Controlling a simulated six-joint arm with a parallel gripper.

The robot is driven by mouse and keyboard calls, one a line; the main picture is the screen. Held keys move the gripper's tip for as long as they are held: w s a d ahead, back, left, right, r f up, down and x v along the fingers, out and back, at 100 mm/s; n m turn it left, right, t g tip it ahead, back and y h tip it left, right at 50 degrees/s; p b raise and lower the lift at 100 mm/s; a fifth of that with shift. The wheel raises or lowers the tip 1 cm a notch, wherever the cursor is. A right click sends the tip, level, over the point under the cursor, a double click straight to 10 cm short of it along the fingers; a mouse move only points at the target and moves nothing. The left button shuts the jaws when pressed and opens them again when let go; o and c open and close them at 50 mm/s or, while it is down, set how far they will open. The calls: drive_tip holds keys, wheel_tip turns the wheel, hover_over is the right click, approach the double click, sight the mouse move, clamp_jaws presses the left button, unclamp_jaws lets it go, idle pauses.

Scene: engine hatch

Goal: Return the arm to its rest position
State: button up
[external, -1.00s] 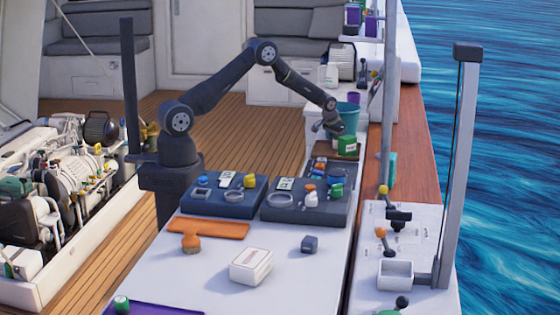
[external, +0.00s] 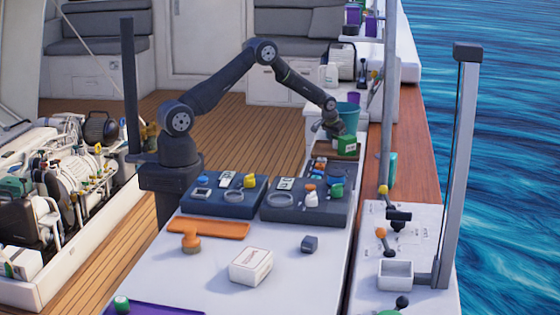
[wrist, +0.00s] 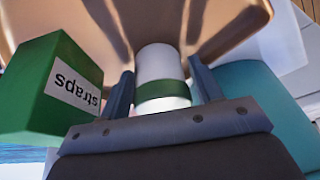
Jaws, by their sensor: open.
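My arm reaches out over the far end of the white bench, bent at the elbow. My gripper (external: 331,124) is low beside a teal bucket (external: 348,112) and a green box (external: 347,145). In the wrist view my gripper (wrist: 163,78) has its two fingers apart. A white cylinder with a green band (wrist: 162,82) shows between them; I cannot tell whether it touches either finger. The green box, marked "straps" (wrist: 45,95), is left of the fingers there, and the teal bucket (wrist: 255,95) is to the right.
Two dark trays (external: 180,208) with small parts lie on the bench near my base. A tall grey post (external: 455,170) stands at right. Open deck lies left of my arm.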

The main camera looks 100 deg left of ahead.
drive_tip(key=v, duration=1.2)
drive_tip(key=x, duration=1.2)
drive_tip(key=shift+w+a+f, duration=0.1)
drive_tip(key=shift+f, duration=0.1)
wheel_tip(320, 180, up, 11)
drive_tip(key=shift+f, duration=0.15)
drive_tip(key=w+d+r+m, duration=0.2)
drive_tip(key=w+d, duration=0.3)
drive_tip(key=d, duration=0.4)
drive_tip(key=w+d+r+m+t+h, duration=0.1)
drive_tip(key=w+d, duration=0.4)
drive_tip(key=d, duration=0.4)
drive_tip(key=w+d+r+m, duration=0.2)
drive_tip(key=w+d, duration=0.3)
drive_tip(key=d, duration=0.5)
drive_tip(key=d+r+m+h, duration=0.1)
drive_tip(key=d+r+m, duration=0.2)
drive_tip(key=d, duration=1.7)
drive_tip(key=s+d+r+m+t+h, duration=0.1)
drive_tip(key=d+r+m+h, duration=0.1)
drive_tip(key=d, duration=1.9)
drive_tip(key=shift+s+r+m, duration=0.15)
drive_tip(key=shift+r+m, duration=0.55)
drive_tip(key=shift+m, duration=0.5)
